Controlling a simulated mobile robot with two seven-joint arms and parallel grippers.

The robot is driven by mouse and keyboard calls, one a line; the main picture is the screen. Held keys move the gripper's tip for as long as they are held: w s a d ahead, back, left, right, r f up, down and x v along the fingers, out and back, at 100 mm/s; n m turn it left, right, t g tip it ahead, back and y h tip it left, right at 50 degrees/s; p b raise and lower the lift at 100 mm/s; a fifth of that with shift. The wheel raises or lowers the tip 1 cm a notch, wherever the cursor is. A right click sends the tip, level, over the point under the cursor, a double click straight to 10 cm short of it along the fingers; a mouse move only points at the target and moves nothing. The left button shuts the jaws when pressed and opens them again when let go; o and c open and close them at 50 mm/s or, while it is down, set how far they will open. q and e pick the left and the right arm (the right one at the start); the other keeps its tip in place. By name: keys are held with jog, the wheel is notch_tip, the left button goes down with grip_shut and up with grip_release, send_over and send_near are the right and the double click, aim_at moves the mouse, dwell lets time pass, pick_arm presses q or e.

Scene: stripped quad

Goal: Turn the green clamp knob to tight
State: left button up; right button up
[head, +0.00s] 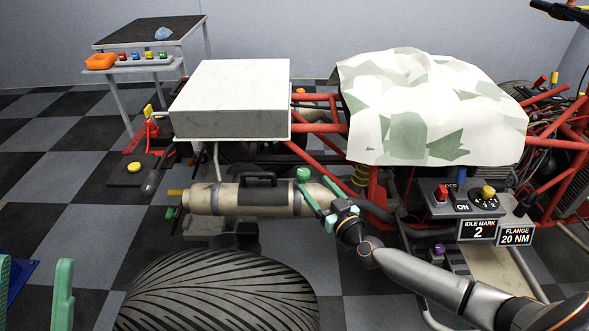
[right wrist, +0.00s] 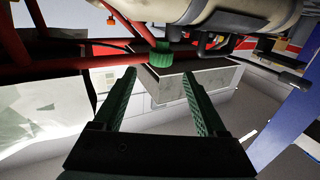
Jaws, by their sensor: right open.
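The green clamp knob (head: 303,174) stands on top of the right end of a beige cylindrical canister (head: 250,198) in the head view. My right gripper (head: 312,184) is close to the knob from the right, its two green fingers apart and empty. In the right wrist view the ribbed green knob (right wrist: 162,55) appears between and just beyond the open fingertips (right wrist: 159,73), with no contact visible. Part of my left gripper (head: 34,260) shows at the lower left edge, its green fingers wide apart and empty.
A striped dark tyre (head: 220,295) lies in front of the canister. Red frame tubes (head: 325,128), a white box (head: 232,85) and a camouflage cover (head: 425,100) stand behind. A control panel (head: 472,200) with knobs and signs is right of my gripper.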

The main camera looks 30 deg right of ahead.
aim_at(300, 169)
jog(key=w+b, duration=0.2)
jog(key=w, duration=0.2)
jog(key=w+b, duration=0.1)
jog(key=w, duration=0.3)
jog(key=shift+w+a+f+b, duration=0.15)
jog(key=shift+w+b, duration=0.15)
jog(key=shift+b, duration=0.1)
jog(key=shift+w+b, duration=0.3)
jog(key=shift+w, duration=0.5)
pick_arm(q)
jog(key=shift+n, duration=0.4)
jog(key=f, duration=0.4)
jog(key=shift+d+f, duration=0.2)
jog(key=shift+f, duration=0.1)
pick_arm(e)
grip_shut()
